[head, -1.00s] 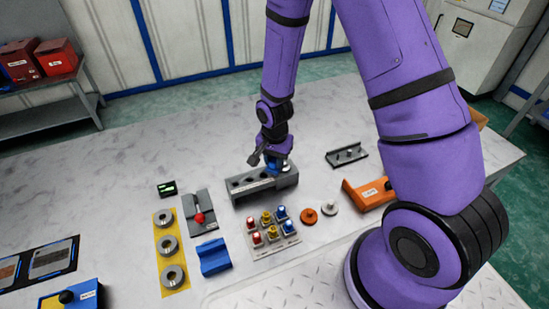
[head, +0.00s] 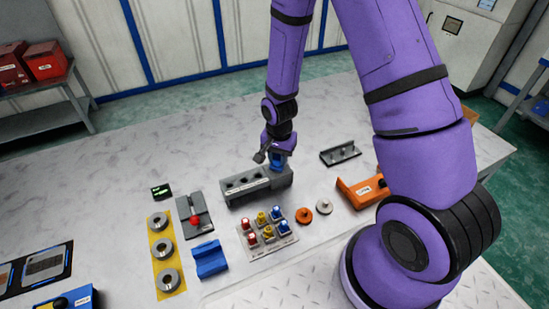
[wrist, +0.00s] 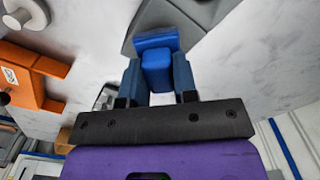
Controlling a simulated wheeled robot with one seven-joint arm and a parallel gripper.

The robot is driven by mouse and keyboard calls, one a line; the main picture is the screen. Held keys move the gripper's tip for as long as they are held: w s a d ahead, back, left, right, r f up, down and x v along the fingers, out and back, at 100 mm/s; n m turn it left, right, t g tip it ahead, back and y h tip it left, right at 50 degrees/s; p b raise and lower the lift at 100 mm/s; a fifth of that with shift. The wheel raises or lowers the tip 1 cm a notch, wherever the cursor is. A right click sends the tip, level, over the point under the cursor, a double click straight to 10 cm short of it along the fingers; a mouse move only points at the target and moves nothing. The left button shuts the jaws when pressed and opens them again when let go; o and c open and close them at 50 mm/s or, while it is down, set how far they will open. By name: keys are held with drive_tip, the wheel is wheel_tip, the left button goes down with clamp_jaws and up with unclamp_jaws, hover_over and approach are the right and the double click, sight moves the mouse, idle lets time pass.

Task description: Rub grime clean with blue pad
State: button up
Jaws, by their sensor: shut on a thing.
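My gripper (head: 276,160) is at the right end of a long grey block with holes (head: 250,188). It is shut on a blue piece (wrist: 156,68), which sits between both fingers in the wrist view with a wider blue bar beyond it. I cannot tell whether the piece touches the grey block. A blue pad-like block with a black knob and a label (head: 66,302) lies at the bottom left, partly cut off. Dark-framed plates lie behind it; one has a grey, smudged face (head: 46,263), and the other is cut off by the left edge.
A button panel (head: 267,233), a blue cradle (head: 210,260), a red-knobbed lever (head: 195,219) and a yellow strip with metal rings (head: 163,252) stand in front. An orange holder (head: 356,194) and dark rail (head: 340,153) are at right. The table's back left is clear.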

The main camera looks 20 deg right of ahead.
drive_tip(key=shift+d, duration=1.6)
drive_tip(key=shift+a+f, duration=0.2)
drive_tip(key=shift+a, duration=1.5)
drive_tip(key=shift+c, duration=0.3)
drive_tip(key=shift+a+r, duration=0.1)
drive_tip(key=shift+a, duration=1.5)
wheel_tip(320, 180, up, 6)
wheel_tip(320, 180, up, 3)
